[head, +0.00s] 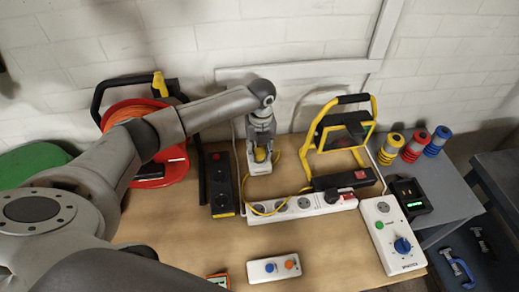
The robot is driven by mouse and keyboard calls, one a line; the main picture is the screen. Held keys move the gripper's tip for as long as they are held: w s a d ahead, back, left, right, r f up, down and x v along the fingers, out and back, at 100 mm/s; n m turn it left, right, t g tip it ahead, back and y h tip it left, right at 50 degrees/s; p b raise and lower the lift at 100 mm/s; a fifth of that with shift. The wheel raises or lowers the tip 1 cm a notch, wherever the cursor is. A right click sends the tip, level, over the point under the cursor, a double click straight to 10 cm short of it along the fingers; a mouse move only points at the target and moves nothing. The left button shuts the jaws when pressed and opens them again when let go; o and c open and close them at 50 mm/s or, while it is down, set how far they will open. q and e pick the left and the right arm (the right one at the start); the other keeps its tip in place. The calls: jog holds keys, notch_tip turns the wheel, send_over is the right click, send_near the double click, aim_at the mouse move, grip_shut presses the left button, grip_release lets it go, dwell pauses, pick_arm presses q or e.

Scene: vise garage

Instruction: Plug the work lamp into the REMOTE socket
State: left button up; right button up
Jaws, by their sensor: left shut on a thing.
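The work lamp (343,132), a dark panel in a yellow frame, stands at the back of the bench, right of centre. Its yellow cable (243,187) appears to loop left across the white power strip (300,207) and up toward my left gripper. My left gripper (261,147) points down and is shut on a yellow plug (261,155). The plug is at a small white socket box (259,168); I cannot tell if it is seated or just above. The gripper hides part of the box. No REMOTE label is legible. My right gripper is not in view.
A black power strip (221,185) and a red cable reel (150,120) lie left. A black switch box (343,180), a blue-dial unit (392,235) and a charger (411,198) lie right. A two-button remote (273,268) lies in front. Bench between remote and white strip is clear.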

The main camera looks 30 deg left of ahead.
aim_at(261, 150)
pick_arm(q)
jog(key=shift+p, duration=0.35)
dwell(0.3)
jog(key=shift+f+b, duration=0.35)
jog(key=shift+f, duration=0.25)
dwell(0.4)
jog(key=o, duration=1)
jog(key=shift+o, duration=0.2)
notch_tip(261, 150, up, 12)
jog(key=shift+d, duration=0.15)
